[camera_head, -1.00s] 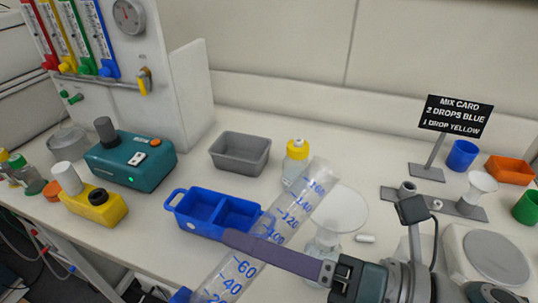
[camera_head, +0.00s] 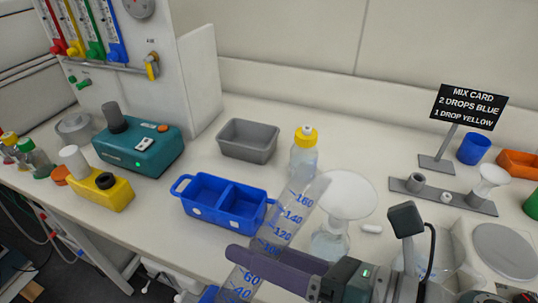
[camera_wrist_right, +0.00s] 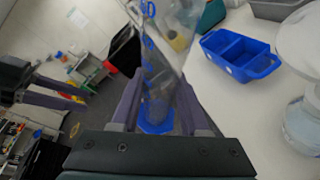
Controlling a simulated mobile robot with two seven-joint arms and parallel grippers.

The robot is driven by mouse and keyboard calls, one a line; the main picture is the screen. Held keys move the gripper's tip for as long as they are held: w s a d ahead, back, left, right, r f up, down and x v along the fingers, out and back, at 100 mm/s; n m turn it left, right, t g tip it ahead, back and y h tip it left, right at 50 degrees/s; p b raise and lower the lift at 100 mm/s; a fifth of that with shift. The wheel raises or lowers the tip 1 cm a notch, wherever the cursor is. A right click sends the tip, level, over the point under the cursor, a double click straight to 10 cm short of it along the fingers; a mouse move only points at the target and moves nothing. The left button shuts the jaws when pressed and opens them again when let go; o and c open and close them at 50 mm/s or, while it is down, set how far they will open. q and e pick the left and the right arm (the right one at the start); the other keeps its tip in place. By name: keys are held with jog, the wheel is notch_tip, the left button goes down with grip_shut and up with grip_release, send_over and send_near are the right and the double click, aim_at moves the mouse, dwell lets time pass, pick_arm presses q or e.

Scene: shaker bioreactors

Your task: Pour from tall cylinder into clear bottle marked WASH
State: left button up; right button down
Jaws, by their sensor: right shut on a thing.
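The tall clear cylinder (camera_head: 285,220) with blue graduation marks is tilted, its top leaning right in the head view. My right gripper (camera_head: 250,262) is shut around it; the wrist view shows its blue base (camera_wrist_right: 156,127) between the fingers. Its mouth is close to a white funnel (camera_head: 348,197), which sits on a clear bottle (camera_head: 330,244). No WASH marking is readable there. Another clear bottle (camera_head: 303,160) with a yellow cap stands behind. My left gripper (camera_wrist_right: 88,102) shows at the left of the wrist view, fingers apart and empty.
A blue two-part tray (camera_head: 182,205) is left of the cylinder, with a grey bin (camera_head: 247,152) behind it. A teal device (camera_head: 150,155) and yellow device (camera_head: 110,197) stand at left. A mix card sign (camera_head: 468,106), grey rack (camera_head: 437,197) and balance (camera_head: 503,250) are at right.

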jog(key=shift+w+d+f+n+h+b, duration=0.3)
jog(key=shift+w+d+f+n+h, duration=0.3)
jog(key=shift+f+n, duration=0.25)
jog(key=w+d+f+n+t+h, duration=0.1)
jog(key=w+d+n, duration=0.1)
jog(key=w+d+f+n+h+b, duration=0.1)
jog(key=n, duration=0.1)
jog(key=shift+w+d+f+t+h, duration=0.2)
jog(key=shift+w+d+t+h, duration=0.1)
jog(key=shift+w+d+t, duration=0.1)
jog(key=shift+s, duration=0.1)
